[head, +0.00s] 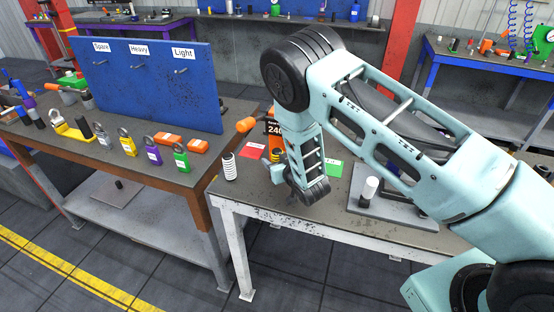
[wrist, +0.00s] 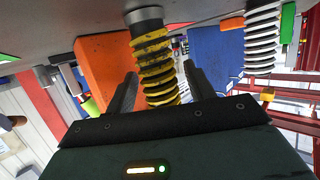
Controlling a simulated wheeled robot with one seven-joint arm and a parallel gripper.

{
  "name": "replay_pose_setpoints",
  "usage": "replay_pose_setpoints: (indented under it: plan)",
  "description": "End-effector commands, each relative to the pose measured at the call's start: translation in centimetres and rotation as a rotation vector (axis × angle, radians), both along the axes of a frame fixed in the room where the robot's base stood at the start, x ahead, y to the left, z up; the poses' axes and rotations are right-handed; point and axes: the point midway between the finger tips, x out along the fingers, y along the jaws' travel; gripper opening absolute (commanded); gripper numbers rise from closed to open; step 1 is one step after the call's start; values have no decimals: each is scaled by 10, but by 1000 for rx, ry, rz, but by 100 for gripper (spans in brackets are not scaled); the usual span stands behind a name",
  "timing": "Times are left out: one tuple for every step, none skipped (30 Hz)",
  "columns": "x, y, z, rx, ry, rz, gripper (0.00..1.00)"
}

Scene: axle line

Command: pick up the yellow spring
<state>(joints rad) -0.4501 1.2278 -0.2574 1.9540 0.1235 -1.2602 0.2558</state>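The yellow spring (wrist: 155,65) stands on the grey table in the wrist view, which shows the scene upside down, with a dark cylindrical piece at its table end. My gripper (wrist: 160,80) is open, with one dark finger on each side of the spring. A gap shows between the spring and the right finger; the left finger is very close to it, and I cannot tell if it touches.
A white spring (head: 229,166) stands left of my gripper; it also shows in the wrist view (wrist: 262,40). An orange box (head: 273,127) is close behind. Red (head: 252,150) and green (head: 334,169) cards lie nearby. A grey plate (head: 388,208) with a white-topped post is at right.

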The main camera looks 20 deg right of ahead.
Motion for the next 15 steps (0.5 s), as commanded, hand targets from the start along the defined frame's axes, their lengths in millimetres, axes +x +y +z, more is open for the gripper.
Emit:
replay_pose_setpoints:
  plan:
    - [0,0,0,0,0,0,42]
    - [0,0,0,0,0,0,34]
    - [0,0,0,0,0,0,23]
    - [0,0,0,0,0,0,15]
    - [0,0,0,0,0,0,6]
    - [0,0,0,0,0,0,1]
    - [0,0,0,0,0,0,1]
    - [0,0,1,0,-1,0,1]
    - [0,0,1,0,-1,0,1]
    - [0,0,1,0,-1,0,1]
    - [0,0,1,0,-1,0,1]
    - [0,0,1,0,-1,0,1]
    - [0,0,1,0,-1,0,1]
    - [0,0,1,0,-1,0,1]
    - [0,0,1,0,-1,0,1]
